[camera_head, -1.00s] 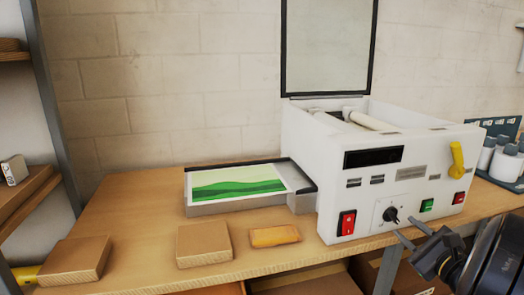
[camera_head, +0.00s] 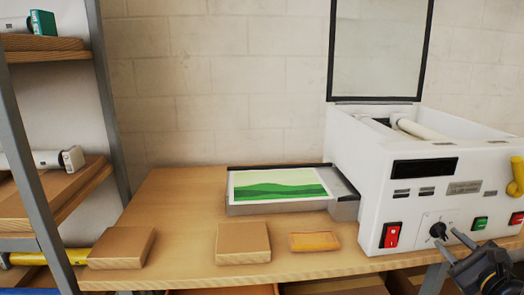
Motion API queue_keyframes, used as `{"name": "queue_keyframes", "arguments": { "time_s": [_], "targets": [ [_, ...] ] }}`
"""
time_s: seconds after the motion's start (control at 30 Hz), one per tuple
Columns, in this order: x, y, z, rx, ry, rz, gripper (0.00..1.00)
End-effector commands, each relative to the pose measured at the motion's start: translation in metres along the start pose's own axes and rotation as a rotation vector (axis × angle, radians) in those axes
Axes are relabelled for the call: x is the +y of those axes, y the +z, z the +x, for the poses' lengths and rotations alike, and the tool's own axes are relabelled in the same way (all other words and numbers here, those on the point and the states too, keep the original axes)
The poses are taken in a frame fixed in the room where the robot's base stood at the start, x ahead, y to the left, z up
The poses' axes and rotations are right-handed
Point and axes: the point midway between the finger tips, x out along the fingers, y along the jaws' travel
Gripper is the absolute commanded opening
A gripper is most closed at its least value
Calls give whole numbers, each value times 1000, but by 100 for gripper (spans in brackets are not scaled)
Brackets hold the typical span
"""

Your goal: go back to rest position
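My gripper (camera_head: 458,252) is at the lower right, in front of the laminator's front panel near the black knob (camera_head: 438,230). Its two fingers are apart with nothing seen between them. The white roll laminator (camera_head: 370,190) stands on the right of the bench with its dark-framed lid (camera_head: 378,50) raised and pale rollers (camera_head: 415,129) showing inside. A sheet with a green hill picture (camera_head: 280,184) lies on the grey feed tray (camera_head: 290,208) at its left. A red switch (camera_head: 391,235), green button (camera_head: 479,223) and yellow lever (camera_head: 517,172) are on the machine.
Two cardboard-brown blocks (camera_head: 243,243) (camera_head: 122,248) and an orange block (camera_head: 314,241) lie along the front of the wooden bench (camera_head: 172,200). A metal-framed shelf (camera_head: 45,180) with boxes and white rolls stands at the left. The bench left of the tray is clear.

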Motion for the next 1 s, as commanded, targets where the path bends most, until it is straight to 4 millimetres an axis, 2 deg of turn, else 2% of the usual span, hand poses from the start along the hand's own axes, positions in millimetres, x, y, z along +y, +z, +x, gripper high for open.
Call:
{"name": "queue_keyframes", "arguments": {
  "time_s": [0.3,0.6,1.0],
  "targets": [
    [-1,0,-58,2,-4,-1,34],
    [0,1,-97,0,-2,0,34],
    [1,2,-29,-5,4,0,34]
  ]
}}
